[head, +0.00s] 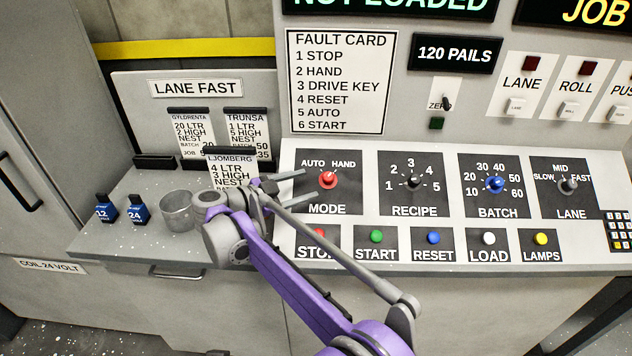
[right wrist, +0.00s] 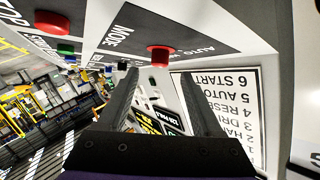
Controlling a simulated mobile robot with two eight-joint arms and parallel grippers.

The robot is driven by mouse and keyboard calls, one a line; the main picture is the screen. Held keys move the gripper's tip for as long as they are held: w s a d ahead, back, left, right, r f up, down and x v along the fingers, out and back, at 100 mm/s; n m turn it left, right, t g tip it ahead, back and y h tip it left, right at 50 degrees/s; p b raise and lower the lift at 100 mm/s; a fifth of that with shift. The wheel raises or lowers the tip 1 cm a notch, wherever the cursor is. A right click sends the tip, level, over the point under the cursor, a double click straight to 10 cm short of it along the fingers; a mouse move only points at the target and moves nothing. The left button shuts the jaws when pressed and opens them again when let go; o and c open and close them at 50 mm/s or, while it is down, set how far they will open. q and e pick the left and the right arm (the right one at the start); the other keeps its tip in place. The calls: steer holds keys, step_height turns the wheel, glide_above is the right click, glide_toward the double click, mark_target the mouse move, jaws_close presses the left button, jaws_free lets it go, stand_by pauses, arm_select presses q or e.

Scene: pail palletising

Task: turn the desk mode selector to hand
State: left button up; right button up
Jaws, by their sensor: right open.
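The desk mode selector is a red knob (head: 328,180) on a dark panel marked MODE, with AUTO at upper left and HAND at upper right. I cannot clearly tell which word its pointer faces. My right gripper (head: 310,184) is open and empty, its fingers pointing at the knob from the left, close to it. In the right wrist view the red knob (right wrist: 160,54) shows just beyond and between the fingertips (right wrist: 158,78), apart from them as far as I can see. My left gripper is out of view.
Selectors for recipe (head: 413,182), batch (head: 494,184) and lane (head: 568,185) sit to the right. A row of push buttons, including START (head: 376,237), lies below. A fault card (head: 340,82) is above.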

steer(key=shift+v, duration=2.35)
steer(key=w+d+r+n+t+y+p, duration=0.1)
steer(key=d+r+n+t+y, duration=0.45)
steer(key=r, duration=0.25)
steer(key=w+d+r+n+t+y+p, duration=0.2)
steer(key=d+r+n+t+y, duration=0.25)
steer(key=r+y, duration=0.3)
steer(key=s+d+f+n+g, duration=0.1)
steer(key=s+d+f+g, duration=0.4)
steer(key=s+f, duration=0.4)
steer(key=s+d+f+n+g+p, duration=0.1)
steer(key=s+d+f+g, duration=0.3)
steer(key=s+f, duration=0.5)
steer(key=s+d+f+n+g+h+p, duration=0.1)
steer(key=s+d+f+n+g, duration=0.2)
steer(key=s, duration=1.3)
steer(key=d+f+g, duration=0.2)
steer(key=d+f, duration=0.3)
steer(key=f, duration=0.1)
steer(key=shift+d+f+g, duration=0.2)
steer(key=shift+d+g, duration=0.1)
steer(key=shift+d, duration=0.05)
